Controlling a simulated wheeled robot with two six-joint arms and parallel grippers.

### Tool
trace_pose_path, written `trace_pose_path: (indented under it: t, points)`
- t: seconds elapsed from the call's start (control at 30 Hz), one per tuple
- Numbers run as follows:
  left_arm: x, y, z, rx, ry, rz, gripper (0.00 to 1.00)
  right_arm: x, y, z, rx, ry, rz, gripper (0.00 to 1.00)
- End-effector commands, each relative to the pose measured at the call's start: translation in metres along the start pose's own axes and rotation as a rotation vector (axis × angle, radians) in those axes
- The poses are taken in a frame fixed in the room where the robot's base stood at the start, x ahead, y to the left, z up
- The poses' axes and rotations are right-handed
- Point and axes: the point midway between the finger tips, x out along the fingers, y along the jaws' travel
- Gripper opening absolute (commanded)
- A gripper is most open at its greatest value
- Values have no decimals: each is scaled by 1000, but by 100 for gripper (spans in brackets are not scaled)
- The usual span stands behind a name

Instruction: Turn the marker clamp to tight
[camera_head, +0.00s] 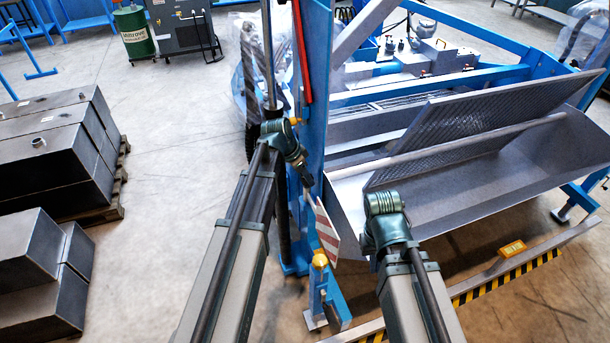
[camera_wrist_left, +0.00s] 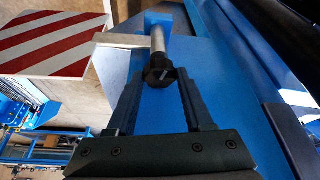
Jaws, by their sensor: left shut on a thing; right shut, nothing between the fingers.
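The marker clamp shows in the left wrist view as a dark knob (camera_wrist_left: 159,72) with a short pale line on its face, at the end of a silver shaft (camera_wrist_left: 157,40) from a blue block. My left gripper (camera_wrist_left: 160,84) is shut on the knob, one finger on each side. The marker, a red-and-white striped plate (camera_wrist_left: 58,38), is beside it; it also shows in the head view (camera_head: 327,230), tilted. My left gripper (camera_head: 307,181) is just above that plate there and hides the knob. My right gripper (camera_head: 370,243) is shut and empty beside the trough; its fingers are hard to make out.
A blue upright post (camera_head: 315,90) stands close to my left gripper. A grey trough (camera_head: 500,185) with a mesh screen (camera_head: 480,125) lies right of it. A yellow-black striped rail (camera_head: 505,275) runs along the front. Dark blocks (camera_head: 50,150) stand at the left.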

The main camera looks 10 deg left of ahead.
Motion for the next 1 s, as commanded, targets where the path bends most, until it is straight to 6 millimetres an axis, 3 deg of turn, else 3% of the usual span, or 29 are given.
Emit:
trace_pose_path:
  t: [1.0]
  points:
    - [1,-6,-2,654,0,271,0,0,0,0,0,0,0,0]
